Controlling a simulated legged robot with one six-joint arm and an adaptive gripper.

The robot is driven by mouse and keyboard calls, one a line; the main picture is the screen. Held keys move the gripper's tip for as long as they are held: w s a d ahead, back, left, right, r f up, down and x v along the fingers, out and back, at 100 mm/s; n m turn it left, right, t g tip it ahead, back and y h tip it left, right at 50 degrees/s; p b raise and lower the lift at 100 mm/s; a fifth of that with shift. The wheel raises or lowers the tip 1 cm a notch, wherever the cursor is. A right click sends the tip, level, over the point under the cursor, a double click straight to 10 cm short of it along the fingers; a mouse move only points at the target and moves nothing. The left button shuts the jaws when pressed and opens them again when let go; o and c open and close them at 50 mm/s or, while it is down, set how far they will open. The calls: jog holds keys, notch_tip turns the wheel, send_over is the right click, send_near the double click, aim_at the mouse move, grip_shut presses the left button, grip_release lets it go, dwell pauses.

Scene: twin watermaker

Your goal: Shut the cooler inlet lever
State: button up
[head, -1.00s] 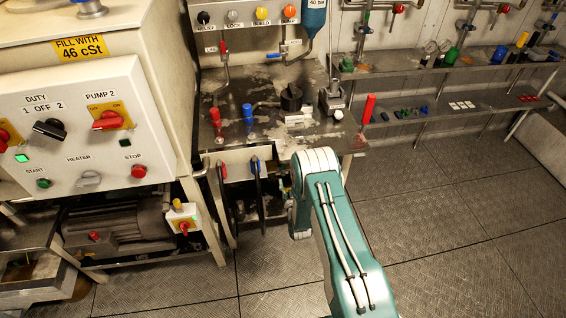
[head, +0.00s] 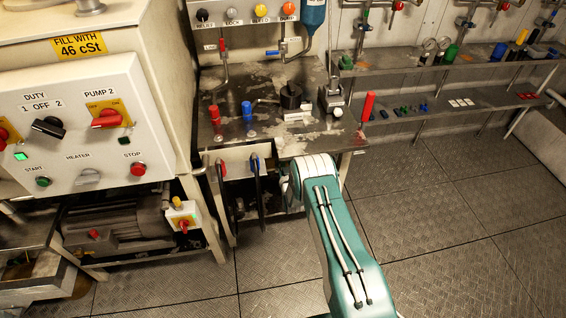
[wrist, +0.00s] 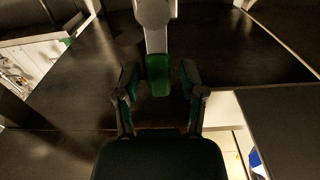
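In the wrist view a grey lever with a green grip (wrist: 158,75) points toward me from a round grey hub at the top. I see no label on it, so I cannot confirm that it is the cooler inlet lever. My gripper (wrist: 159,80) is open. Its two dark fingers stand on either side of the green grip, with a gap on each side. I cannot tell how deep the grip sits between them. In the head view my green and white arm hides the gripper, and this lever does not show.
A steel workbench (head: 285,139) with red and blue valves stands beyond my arm. Dark hoses (head: 259,195) hang at its front. A control panel cabinet (head: 75,125) stands at the left. Wall shelves (head: 455,100) run at the back right. The plate floor (head: 450,230) at the right is clear.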

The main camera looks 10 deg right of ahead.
grip_shut()
jog(key=d+f+m, duration=0.5)
jog(key=m, duration=1.2)
jog(key=shift+d+f, duration=0.25)
jog(key=shift+d, duration=0.05)
dwell(0.6)
jog(key=shift+o, duration=2.2)
grip_release()
jog(key=shift+f, duration=0.1)
